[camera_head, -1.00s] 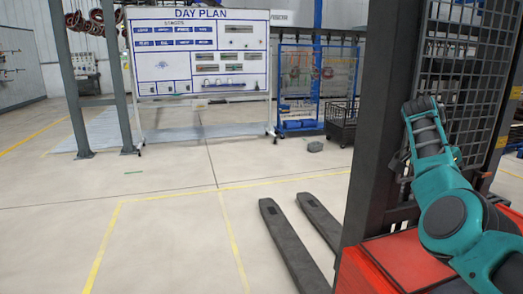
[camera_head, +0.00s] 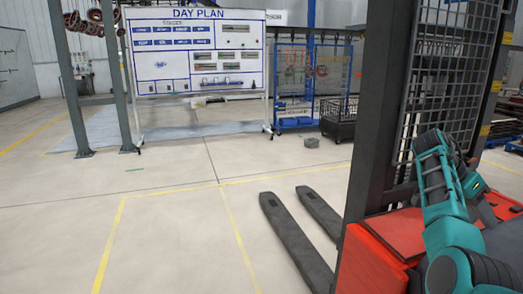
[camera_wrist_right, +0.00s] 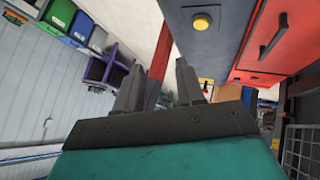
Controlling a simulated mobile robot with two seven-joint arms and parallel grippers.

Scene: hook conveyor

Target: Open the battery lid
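A red and dark forklift (camera_head: 375,262) stands at the right in the head view. Its flat red top (camera_head: 405,232) shows beside my right arm; I cannot tell which panel is the battery lid. In the right wrist view a red panel (camera_wrist_right: 262,62) with a black handle (camera_wrist_right: 273,36) is at the upper right. My right gripper (camera_wrist_right: 160,72) is open and empty, with its two fingers apart. The handle lies to the right of the fingers, not between them. In the head view the right gripper is mostly hidden by its own arm. My left gripper is out of view.
The forklift's dark mast and mesh guard (camera_head: 455,75) rise behind my right arm. Its two forks (camera_head: 295,240) reach out low over the floor. A dark box with a yellow button (camera_wrist_right: 201,22) is near the fingers. The floor to the left is clear.

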